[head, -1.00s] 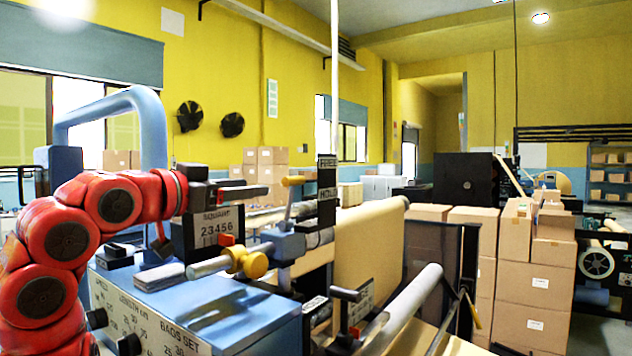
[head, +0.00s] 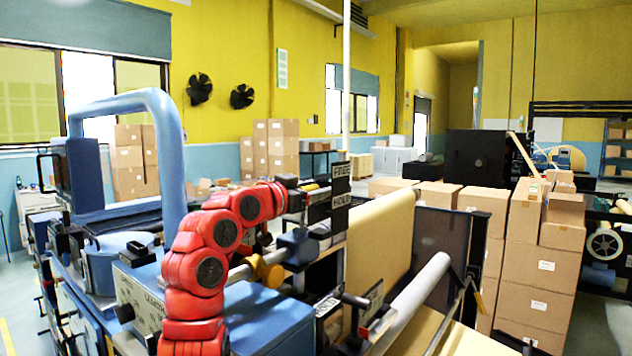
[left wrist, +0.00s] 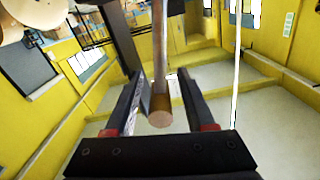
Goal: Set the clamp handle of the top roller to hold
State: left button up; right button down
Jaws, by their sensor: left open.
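The clamp handle (head: 311,187) of the top roller, with a yellow-orange grip, is partly hidden by my left gripper (head: 320,192) in the head view. The black FREE sign (head: 341,169) and HOLD sign (head: 340,190) stand just right of it, FREE above HOLD. In the left wrist view the handle (left wrist: 160,117) shows as a rod with a round tan end, lying between the fingers of my left gripper (left wrist: 160,80). The fingers are open, with a gap visible on the right side. My right gripper is not in view.
A pale roller (head: 415,293) and a tan paper web (head: 378,245) lie right of and below the signs. A yellow knob (head: 271,272) is under my left arm. A thick blue curved pipe (head: 172,130) rises at the left. Stacked cartons (head: 540,265) stand at the right.

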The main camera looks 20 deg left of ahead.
pick_arm(q)
grip_shut()
dwell(0.3)
dwell(1.2)
